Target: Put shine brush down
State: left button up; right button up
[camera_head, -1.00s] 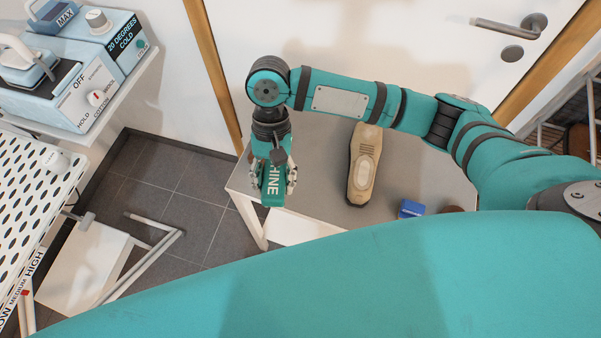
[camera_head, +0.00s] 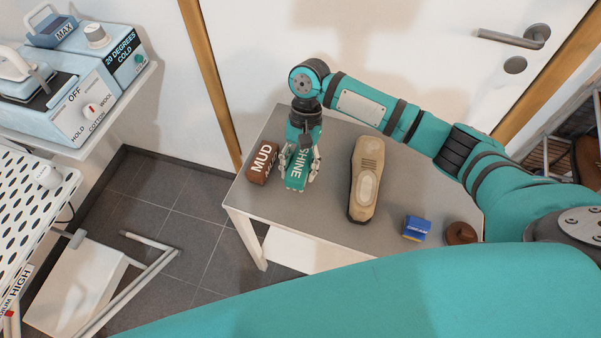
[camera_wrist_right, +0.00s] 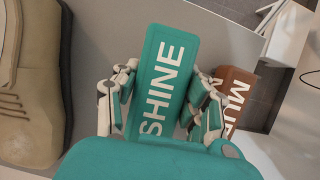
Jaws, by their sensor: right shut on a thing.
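The shine brush (camera_head: 297,172) is a teal block with white SHINE lettering. My right gripper (camera_head: 300,168) is shut on it, with a finger on each long side. It is over the left part of the grey table (camera_head: 322,226); I cannot tell whether the brush touches the top. In the right wrist view the brush (camera_wrist_right: 163,80) sits between the fingers of the gripper (camera_wrist_right: 160,100), its lower end hidden by the gripper's body. My left gripper is not in view.
A brown MUD brush (camera_head: 261,163) stands close left of the shine brush. A beige shoe (camera_head: 366,180) lies to the right. A blue box (camera_head: 416,228) and a brown round thing (camera_head: 461,233) are at the table's right. Bare tabletop lies between brush and shoe.

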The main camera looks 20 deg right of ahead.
jog(key=shift+w+d+f, duration=0.1)
jog(key=shift+w+d, duration=0.05)
jog(key=shift+f, duration=0.3)
notch_tip(320, 180, down, 2)
jog(key=shift+f, duration=0.4)
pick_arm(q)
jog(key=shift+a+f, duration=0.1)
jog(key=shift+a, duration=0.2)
pick_arm(e)
jog(key=shift+f, duration=0.2)
